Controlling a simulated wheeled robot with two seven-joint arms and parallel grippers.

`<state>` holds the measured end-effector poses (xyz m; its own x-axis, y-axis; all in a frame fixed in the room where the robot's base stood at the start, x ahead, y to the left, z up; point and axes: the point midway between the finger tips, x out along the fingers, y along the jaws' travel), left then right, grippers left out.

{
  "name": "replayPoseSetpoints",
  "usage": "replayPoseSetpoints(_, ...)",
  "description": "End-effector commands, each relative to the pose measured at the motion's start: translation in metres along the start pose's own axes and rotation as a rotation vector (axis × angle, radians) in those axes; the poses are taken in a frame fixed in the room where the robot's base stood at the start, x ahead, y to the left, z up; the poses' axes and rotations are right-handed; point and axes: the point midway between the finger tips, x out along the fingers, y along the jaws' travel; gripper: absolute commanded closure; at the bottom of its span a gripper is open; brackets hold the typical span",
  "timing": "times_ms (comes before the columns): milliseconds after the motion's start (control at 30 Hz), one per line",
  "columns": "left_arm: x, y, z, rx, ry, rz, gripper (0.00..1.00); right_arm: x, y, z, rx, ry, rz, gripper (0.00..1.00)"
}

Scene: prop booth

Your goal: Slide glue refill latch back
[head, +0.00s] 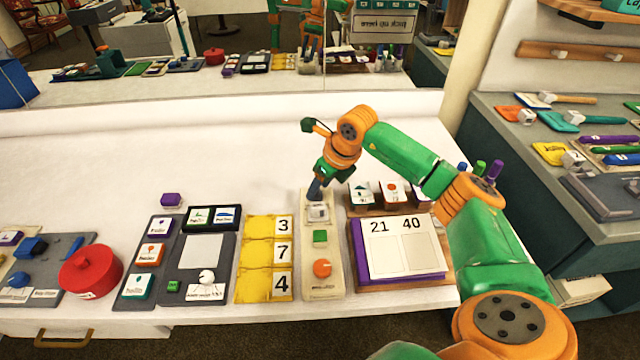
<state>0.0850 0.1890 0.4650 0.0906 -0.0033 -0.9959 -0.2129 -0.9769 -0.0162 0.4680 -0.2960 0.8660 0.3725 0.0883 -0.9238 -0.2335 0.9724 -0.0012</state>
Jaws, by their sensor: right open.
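I cannot tell which piece is the glue refill latch; the labels are too small to read. My right gripper (315,191) points down at the far end of the panel, right by the grey block. It is open, and its fingers look dark and narrow from here. I cannot tell whether they touch the block. My left gripper is out of view.
A yellow number tray (257,254) is close on the panel's left, and a purple board with a card (404,248) is close on its right. Small picture blocks (361,195) stand behind that board. A red pot (90,271) is far left.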

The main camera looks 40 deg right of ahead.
Motion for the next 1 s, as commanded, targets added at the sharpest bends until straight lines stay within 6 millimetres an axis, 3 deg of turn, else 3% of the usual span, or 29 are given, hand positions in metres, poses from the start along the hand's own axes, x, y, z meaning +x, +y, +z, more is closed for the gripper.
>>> replayPoseSetpoints(33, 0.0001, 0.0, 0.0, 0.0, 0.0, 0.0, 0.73, -0.0001, 0.0, 0.0, 0.0, 0.0, 0.0, 0.53)
replayPoseSetpoints(200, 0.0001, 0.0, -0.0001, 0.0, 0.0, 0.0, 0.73, -0.0003, 0.0002, 0.0001, 0.0, 0.0, 0.001, 0.99)
replayPoseSetpoints(1000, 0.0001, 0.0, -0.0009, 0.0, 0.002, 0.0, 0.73, -0.0004, 0.0005, 0.0002, 0.0, -0.001, 0.002, 1.0)
